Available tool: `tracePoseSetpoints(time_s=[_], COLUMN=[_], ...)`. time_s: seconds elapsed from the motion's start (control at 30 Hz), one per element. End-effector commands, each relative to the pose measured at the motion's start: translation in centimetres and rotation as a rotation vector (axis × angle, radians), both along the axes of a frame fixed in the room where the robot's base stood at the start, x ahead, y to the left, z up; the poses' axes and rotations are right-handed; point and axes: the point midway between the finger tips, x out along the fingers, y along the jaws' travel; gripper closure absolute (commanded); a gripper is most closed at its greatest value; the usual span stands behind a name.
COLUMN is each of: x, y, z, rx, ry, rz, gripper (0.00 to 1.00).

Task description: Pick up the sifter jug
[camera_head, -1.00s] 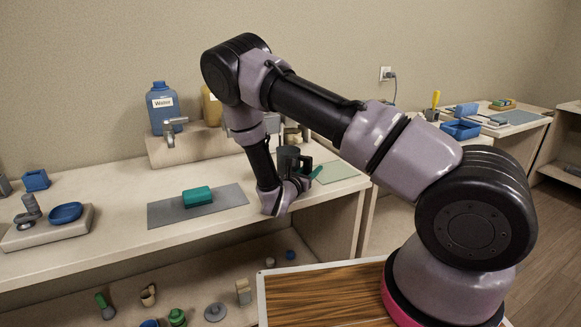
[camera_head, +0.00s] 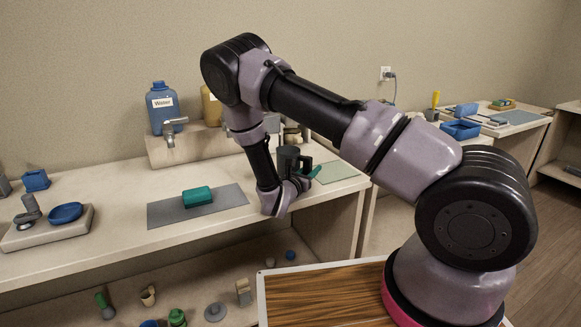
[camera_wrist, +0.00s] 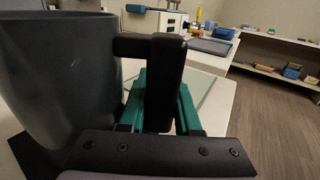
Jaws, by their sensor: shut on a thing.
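The sifter jug is a dark grey, tapered vessel with a squarish black handle. In the wrist view the jug (camera_wrist: 62,75) fills the left side, close to the camera, and its handle (camera_wrist: 165,75) stands between the green fingers of my gripper (camera_wrist: 160,100). The fingers are shut on the handle. In the head view the dark jug (camera_head: 287,160) shows at the end of my arm, over the right part of the counter, with my gripper (camera_head: 310,172) at its right side. Its underside is hidden by my wrist, so I cannot tell whether it touches the counter.
A green block (camera_head: 197,196) lies on a grey mat (camera_head: 165,213) left of my wrist. A blue labelled jug (camera_head: 163,105) and a tap (camera_head: 172,130) stand behind. A pale green mat (camera_head: 340,170) lies to the right. A lower shelf holds several small items.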

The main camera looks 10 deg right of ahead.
Motion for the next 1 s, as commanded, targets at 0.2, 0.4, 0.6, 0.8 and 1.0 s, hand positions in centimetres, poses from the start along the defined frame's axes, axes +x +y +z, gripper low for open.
tracePoseSetpoints(time_s=[0.2,0.4,0.6,0.8,1.0], x=[0.0,0.0,0.0,0.02,0.06], y=[0.03,0.04,0.04,0.04,0.08], z=[-0.01,-0.01,-0.01,0.03,0.8], rx=[0.0,0.0,0.0,0.001,0.002], ry=[0.0,0.0,0.0,-0.001,-0.003], rz=[0.001,0.001,0.001,0.0,0.001], gripper=[1.0,1.0,1.0,1.0,1.0])
